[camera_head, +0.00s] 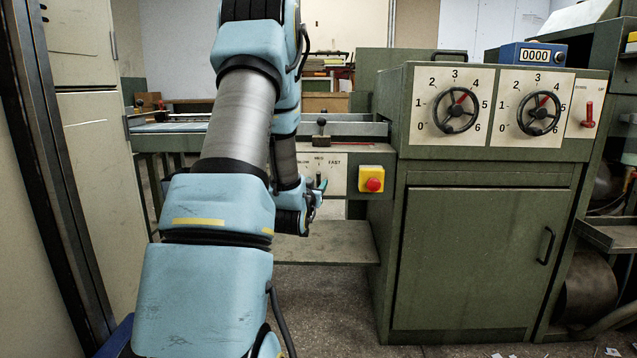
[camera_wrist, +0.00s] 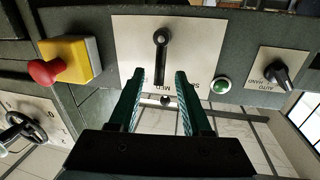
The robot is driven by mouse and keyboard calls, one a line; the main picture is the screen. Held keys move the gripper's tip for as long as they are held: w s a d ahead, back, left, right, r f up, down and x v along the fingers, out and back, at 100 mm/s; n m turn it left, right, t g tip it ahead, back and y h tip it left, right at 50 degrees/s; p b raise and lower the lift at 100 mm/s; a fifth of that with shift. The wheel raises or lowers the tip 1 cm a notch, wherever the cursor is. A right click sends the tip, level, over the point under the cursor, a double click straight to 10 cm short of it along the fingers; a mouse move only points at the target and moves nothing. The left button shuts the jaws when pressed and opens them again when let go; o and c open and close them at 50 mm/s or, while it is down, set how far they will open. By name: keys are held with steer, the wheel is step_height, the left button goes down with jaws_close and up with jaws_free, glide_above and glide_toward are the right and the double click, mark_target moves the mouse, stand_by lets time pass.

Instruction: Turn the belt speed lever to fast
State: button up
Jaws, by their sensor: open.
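The belt speed lever (camera_wrist: 161,60) is a black arm on a pale plate (camera_wrist: 202,35), seen upside down in the wrist view. It points from its round pivot toward the MED mark. Part of the SLOW label shows beside MED; FAST is hidden there by a finger. In the head view the plate (camera_head: 336,172) shows MED and FAST, but my arm and gripper cover part of it and the lever cannot be made out clearly. My gripper (camera_wrist: 160,76) is open, its green fingers on either side of the lever in the picture. Contact cannot be told.
A red stop button on a yellow box (camera_head: 371,180) sits right of the plate. The wrist view also shows a green button (camera_wrist: 221,86) and an AUTO/HAND knob (camera_wrist: 275,72). A grey shelf (camera_head: 325,249) juts out below. The green cabinet (camera_head: 480,255) stands right.

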mark_target(318, 180)
steer(key=shift+w+d, duration=0.2)
steer(key=shift+w, duration=0.9)
steer(key=shift+w+d, duration=0.2)
steer(key=shift+w, duration=0.9)
jaws_close()
